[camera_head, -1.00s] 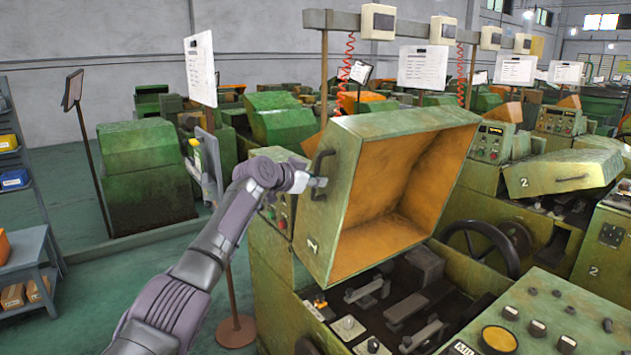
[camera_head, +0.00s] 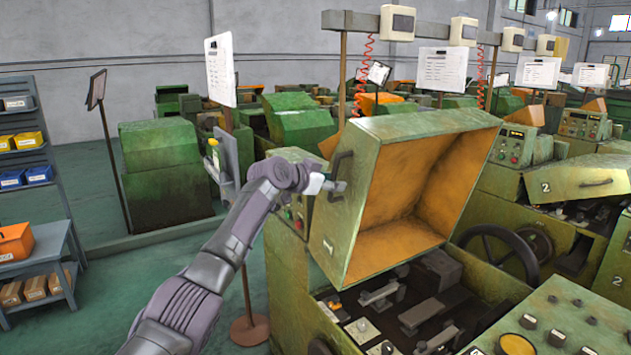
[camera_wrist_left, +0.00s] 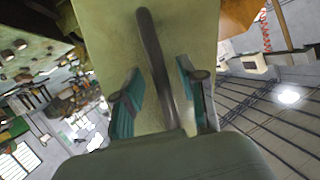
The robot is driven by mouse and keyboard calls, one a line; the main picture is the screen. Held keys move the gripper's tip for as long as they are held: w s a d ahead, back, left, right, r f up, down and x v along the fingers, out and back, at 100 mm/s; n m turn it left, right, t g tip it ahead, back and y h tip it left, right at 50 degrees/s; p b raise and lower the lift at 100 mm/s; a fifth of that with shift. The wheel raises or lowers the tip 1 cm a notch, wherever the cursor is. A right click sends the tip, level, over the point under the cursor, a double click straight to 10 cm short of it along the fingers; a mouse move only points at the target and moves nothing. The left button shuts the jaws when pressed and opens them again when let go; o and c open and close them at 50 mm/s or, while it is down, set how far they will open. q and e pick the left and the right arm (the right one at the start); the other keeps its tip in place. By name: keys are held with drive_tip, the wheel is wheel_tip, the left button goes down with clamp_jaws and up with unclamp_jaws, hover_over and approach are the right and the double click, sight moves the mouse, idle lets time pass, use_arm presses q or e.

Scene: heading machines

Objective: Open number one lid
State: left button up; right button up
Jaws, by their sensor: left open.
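The green lid marked 1 (camera_head: 352,220) stands raised on its machine in the head view, with its orange inside (camera_head: 405,200) facing right. Its dark bar handle (camera_head: 340,163) is on the left outer face. My left gripper (camera_head: 335,186) is at this handle. In the left wrist view the handle (camera_wrist_left: 152,50) runs between the two teal-padded fingers of my left gripper (camera_wrist_left: 162,92). The fingers are spread, with a gap on each side of the bar. The right gripper does not show.
Below the lid is the open machine bay (camera_head: 400,305) with metal parts. A control panel (camera_head: 560,320) is at the lower right. A neighbouring machine has a lid marked 2 (camera_head: 575,180). A blue-grey shelf (camera_head: 35,260) with boxes stands at the left.

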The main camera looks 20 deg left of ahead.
use_arm(q)
drive_tip(key=v, duration=1.1)
